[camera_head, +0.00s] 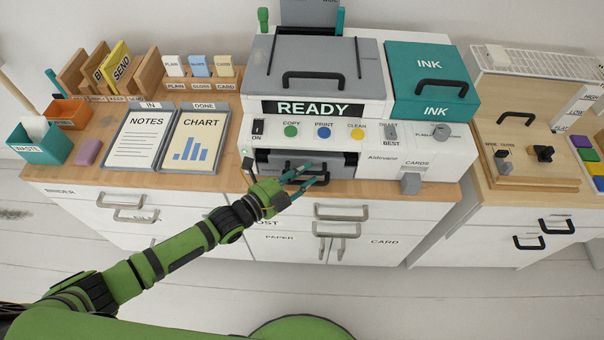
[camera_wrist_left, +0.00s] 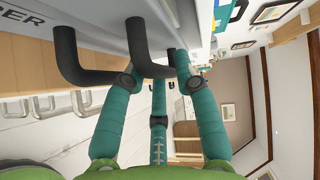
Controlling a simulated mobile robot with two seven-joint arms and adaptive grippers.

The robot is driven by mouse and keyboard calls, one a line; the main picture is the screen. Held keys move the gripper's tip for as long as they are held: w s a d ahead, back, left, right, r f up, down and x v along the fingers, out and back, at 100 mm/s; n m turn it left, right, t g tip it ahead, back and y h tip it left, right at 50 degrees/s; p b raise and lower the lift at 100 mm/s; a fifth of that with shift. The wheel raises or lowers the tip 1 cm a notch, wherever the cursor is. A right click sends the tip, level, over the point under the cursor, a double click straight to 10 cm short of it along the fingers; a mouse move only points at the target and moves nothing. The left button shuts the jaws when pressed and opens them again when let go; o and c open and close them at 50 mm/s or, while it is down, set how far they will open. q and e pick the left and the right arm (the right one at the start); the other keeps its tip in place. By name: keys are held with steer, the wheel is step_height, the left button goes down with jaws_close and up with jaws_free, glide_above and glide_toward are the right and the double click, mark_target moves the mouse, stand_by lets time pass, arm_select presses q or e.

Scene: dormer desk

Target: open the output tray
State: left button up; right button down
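My right gripper is not in view.
The printer's display (camera_head: 312,108) reads READY, above coloured buttons. A teal ink box (camera_head: 432,85) stands to its right. The notes tray (camera_head: 140,136) and chart tray (camera_head: 195,138) lie to the left. Cabinet drawer handles (camera_head: 341,212) stick out below the desk edge. The floor in front is clear.

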arm_select(q)
jaws_close()
steer(key=s+p, duration=0.7)
steer(key=s, duration=1.7)
steer(key=shift+s+d+p, duration=0.2)
steer(key=shift+d+p, duration=0.15)
steer(key=shift+d, duration=0.1)
jaws_free()
steer(key=v, duration=1.2)
